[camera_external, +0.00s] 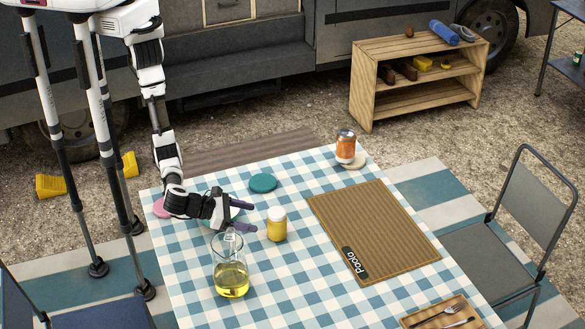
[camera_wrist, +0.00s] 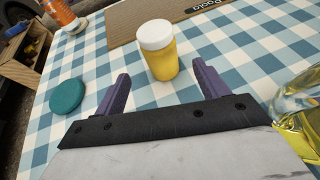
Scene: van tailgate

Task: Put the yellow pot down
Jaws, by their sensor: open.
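The yellow pot (camera_external: 277,226), with a white lid, stands upright on the blue-checked tablecloth. In the wrist view the pot (camera_wrist: 162,66) stands just beyond and between my fingertips. My gripper (camera_external: 252,217) is open, low over the table on the pot's left, its two purple fingers (camera_wrist: 161,78) pointing toward it. The fingers look clear of the pot, with nothing held between them.
A glass jug of yellow liquid (camera_external: 231,268) stands close to my gripper. A teal disc (camera_external: 263,183), an orange can (camera_external: 345,147) on a pale disc, and a brown mat (camera_external: 375,228) are nearby. A wooden tray (camera_external: 440,313) holds cutlery. Bare cloth surrounds the pot.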

